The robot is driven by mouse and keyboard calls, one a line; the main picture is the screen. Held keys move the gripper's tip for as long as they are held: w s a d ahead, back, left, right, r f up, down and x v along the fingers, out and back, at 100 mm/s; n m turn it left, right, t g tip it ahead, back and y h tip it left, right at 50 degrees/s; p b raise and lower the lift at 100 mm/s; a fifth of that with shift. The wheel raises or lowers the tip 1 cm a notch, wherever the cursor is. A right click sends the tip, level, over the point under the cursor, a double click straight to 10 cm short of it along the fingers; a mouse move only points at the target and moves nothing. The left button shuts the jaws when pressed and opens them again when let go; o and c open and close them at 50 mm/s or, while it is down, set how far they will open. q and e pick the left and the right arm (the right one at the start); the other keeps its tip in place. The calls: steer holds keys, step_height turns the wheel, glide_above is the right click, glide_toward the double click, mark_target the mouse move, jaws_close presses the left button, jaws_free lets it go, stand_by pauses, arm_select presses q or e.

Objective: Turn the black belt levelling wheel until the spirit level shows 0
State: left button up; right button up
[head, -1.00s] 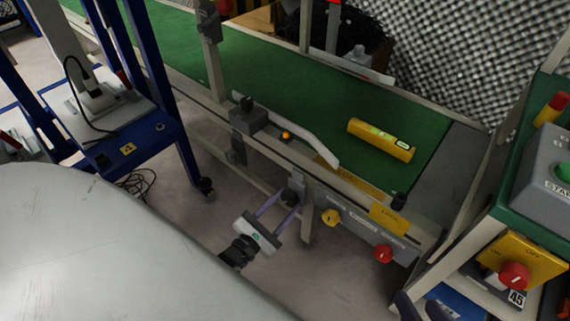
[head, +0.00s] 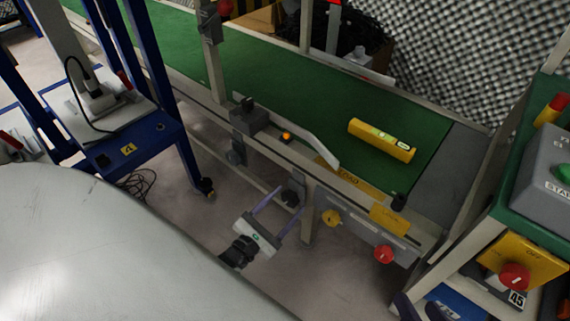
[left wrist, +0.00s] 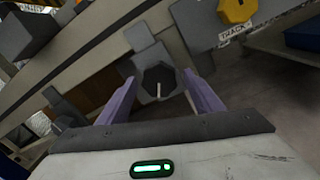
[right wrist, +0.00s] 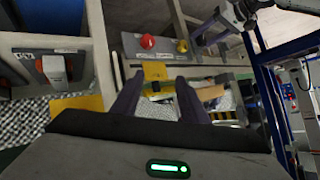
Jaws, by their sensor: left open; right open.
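The black levelling wheel (head: 292,193) sits low on the near side of the conveyor frame. In the left wrist view the black wheel (left wrist: 158,83) has a pale pin and lies between and just beyond the fingertips. My left gripper (head: 289,199) is open around it, one purple finger on each side, with gaps visible. The yellow spirit level (head: 370,132) lies on the green belt near its right end; its bubble is too small to read. My right gripper (right wrist: 157,82) is open and empty; in the head view only a dark part shows at the bottom edge.
The conveyor's green belt (head: 290,95) runs above the wheel. A yellow knob (head: 331,217) and a red knob (head: 383,254) are on the frame to its right. A green-topped control stand (head: 495,215) stands at the right. A blue trolley (head: 150,150) stands at the left.

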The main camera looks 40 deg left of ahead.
arm_select(q)
steer(key=shift+s, duration=0.35)
steer(key=s+p, duration=0.1)
steer(key=s, duration=0.8)
steer(key=shift+s+a+f+p, duration=0.15)
steer(key=shift+s+p, duration=0.15)
steer(key=shift+p, duration=0.05)
arm_select(e)
steer(key=shift+s+d+f+g+h, duration=0.1)
steer(key=shift+d+f+g+h, duration=0.15)
steer(key=shift+f, duration=0.2)
steer(key=shift+d+f+g+h, duration=0.15)
steer(key=shift+d+f+h, duration=0.1)
steer(key=shift+f, duration=0.2)
